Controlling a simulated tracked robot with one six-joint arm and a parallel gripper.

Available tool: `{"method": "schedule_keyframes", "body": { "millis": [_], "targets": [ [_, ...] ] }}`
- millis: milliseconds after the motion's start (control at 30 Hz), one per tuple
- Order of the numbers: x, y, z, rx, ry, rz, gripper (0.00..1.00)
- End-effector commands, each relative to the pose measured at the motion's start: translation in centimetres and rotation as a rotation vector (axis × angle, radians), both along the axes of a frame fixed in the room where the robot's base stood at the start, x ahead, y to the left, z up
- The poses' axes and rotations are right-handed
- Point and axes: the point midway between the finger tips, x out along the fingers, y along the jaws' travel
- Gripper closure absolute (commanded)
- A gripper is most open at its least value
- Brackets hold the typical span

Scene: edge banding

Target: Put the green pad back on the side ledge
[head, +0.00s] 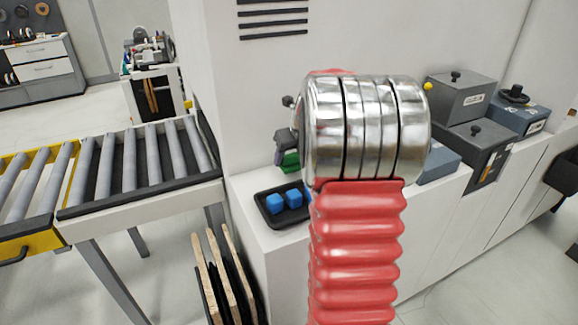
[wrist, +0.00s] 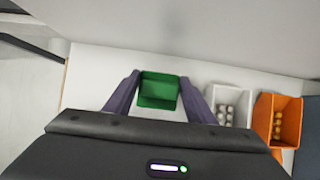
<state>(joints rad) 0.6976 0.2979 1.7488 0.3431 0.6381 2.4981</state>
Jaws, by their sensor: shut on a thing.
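The green pad (wrist: 158,88) sits between the two purple fingers of my gripper (wrist: 160,77) in the wrist view, with a finger along each side. My gripper is shut on it. In the head view a small part of the green pad (head: 290,161) shows left of my arm, below a purple finger (head: 281,150). My metal wrist joint and red arm sleeve hide most of the gripper there. The white ledge (wrist: 95,75) lies under and around the pad in the wrist view. I cannot tell whether the pad touches it.
A black tray (head: 263,213) with blue cubes (head: 277,203) lies on the white ledge. A white bin (wrist: 215,96) and an orange bin (wrist: 290,115) with small round items stand right of the pad. Grey machine units (head: 460,98) and a roller conveyor (head: 135,165) flank the ledge.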

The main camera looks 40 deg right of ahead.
Motion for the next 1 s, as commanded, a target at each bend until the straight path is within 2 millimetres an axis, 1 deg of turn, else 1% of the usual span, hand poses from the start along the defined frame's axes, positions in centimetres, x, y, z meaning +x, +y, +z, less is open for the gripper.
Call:
{"method": "schedule_keyframes", "body": {
  "millis": [100, 233, 633, 667, 900, 1000],
  "targets": [
    [0.0, 0.0, -1.6, 0.003, 0.002, -0.001, 0.74],
    [-0.1, 0.0, -3.0, 0.002, 0.002, -0.002, 0.74],
    [0.0, -0.1, -3.4, 0.0, 0.0, -0.002, 0.74],
    [0.0, -0.1, -3.4, 0.0, 0.0, -0.002, 0.48],
    [-0.1, -0.1, -3.4, 0.0, 0.0, -0.002, 0.31],
    [-0.1, -0.1, -3.4, 0.0, 0.0, -0.002, 0.31]
  ]
}}
